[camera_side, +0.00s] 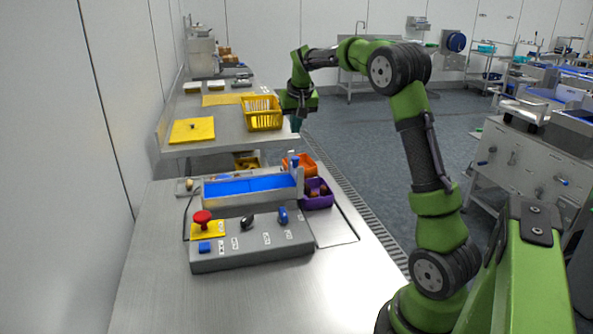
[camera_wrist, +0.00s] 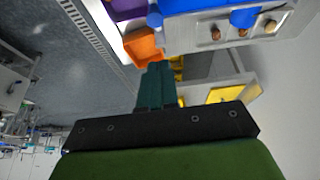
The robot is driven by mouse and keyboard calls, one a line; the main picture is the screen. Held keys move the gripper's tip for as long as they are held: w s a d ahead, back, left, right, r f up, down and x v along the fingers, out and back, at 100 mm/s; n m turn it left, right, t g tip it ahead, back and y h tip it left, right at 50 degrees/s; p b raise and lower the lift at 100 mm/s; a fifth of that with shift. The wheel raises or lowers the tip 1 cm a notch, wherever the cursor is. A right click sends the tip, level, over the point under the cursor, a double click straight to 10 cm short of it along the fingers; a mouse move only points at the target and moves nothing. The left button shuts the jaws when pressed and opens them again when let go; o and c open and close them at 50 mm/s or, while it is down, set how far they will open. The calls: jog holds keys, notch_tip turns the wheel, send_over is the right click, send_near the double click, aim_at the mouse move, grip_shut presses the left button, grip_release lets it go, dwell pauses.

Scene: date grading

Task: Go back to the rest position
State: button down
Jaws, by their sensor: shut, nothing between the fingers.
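My gripper (camera_side: 296,125) hangs from my green arm to the right of the upper steel shelf, near the yellow basket, in the side view. In the wrist view my gripper (camera_wrist: 154,72) shows its two teal fingers pressed together, with nothing between them. The fingers touch nothing that I can see. An orange bin (camera_side: 303,160) and a purple bin (camera_side: 318,203) stand below and nearer the camera; the orange bin (camera_wrist: 143,47) also shows just beyond the fingertips in the wrist view.
A yellow basket (camera_side: 262,113) stands on the steel shelf (camera_side: 230,128) close to my gripper. A control box (camera_side: 250,246) with a red button and a blue belt (camera_side: 250,184) occupy the near bench. The floor (camera_side: 350,140) to the right of the benches is open.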

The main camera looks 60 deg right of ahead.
jog(key=s+a+n+t+y, duration=0.1)
jog(key=s+a, duration=0.6)
jog(key=a, duration=0.4)
jog(key=s+a+n+t+y, duration=0.1)
jog(key=s+a+n+y, duration=0.1)
jog(key=s+a, duration=0.5)
jog(key=s+a+n+t+y, duration=0.1)
jog(key=s+a, duration=0.6)
jog(key=a, duration=0.7)
jog(key=shift+a+r+n+t+y, duration=0.15)
jog(key=shift+a+n+t+y, duration=0.25)
jog(key=shift+t+y, duration=0.15)
jog(key=shift+s, duration=0.1)
